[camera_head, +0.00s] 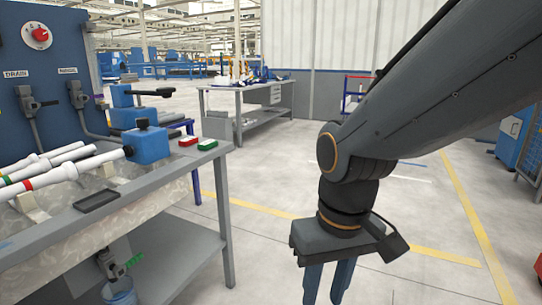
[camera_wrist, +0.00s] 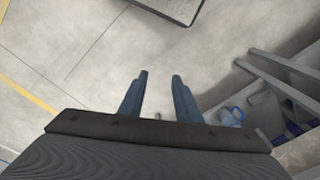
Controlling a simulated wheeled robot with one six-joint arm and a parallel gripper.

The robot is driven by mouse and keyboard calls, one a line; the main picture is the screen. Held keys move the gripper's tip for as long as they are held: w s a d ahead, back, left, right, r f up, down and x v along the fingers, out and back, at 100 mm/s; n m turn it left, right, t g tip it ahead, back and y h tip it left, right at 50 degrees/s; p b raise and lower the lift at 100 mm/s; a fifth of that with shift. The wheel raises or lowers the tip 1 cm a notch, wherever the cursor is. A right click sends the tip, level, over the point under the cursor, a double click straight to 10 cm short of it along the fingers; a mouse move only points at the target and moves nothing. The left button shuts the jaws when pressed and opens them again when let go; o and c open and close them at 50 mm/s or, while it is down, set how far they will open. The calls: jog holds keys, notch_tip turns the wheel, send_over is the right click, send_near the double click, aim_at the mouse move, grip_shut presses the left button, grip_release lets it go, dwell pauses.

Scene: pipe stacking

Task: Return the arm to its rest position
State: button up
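My gripper (camera_head: 328,284) hangs from my arm in the head view, right of the workbench and over open floor. Its two blue fingers point down and stand apart, with nothing between them. The wrist view also shows my gripper (camera_wrist: 159,85) with its fingers apart and bare floor beyond them. Several white pipes (camera_head: 60,170) with coloured bands lie on the workbench (camera_head: 160,180) at the left, well apart from my gripper.
A blue panel (camera_head: 50,75) with a red knob stands behind the bench. A blue clamp (camera_head: 148,143) and red (camera_head: 188,141) and green (camera_head: 208,144) buttons sit on the bench. A grey table (camera_head: 245,100) stands farther back. The floor around my gripper is clear.

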jog(key=s+d+r+m+p, duration=0.2)
jog(key=d+r+p, duration=0.8)
jog(key=p, duration=1)
notch_tip(320, 180, up, 2)
jog(key=shift+d+r+m+h, duration=0.1)
jog(key=shift+d+m+h, duration=0.2)
jog(key=shift+m, duration=0.2)
jog(key=shift+s, duration=0.1)
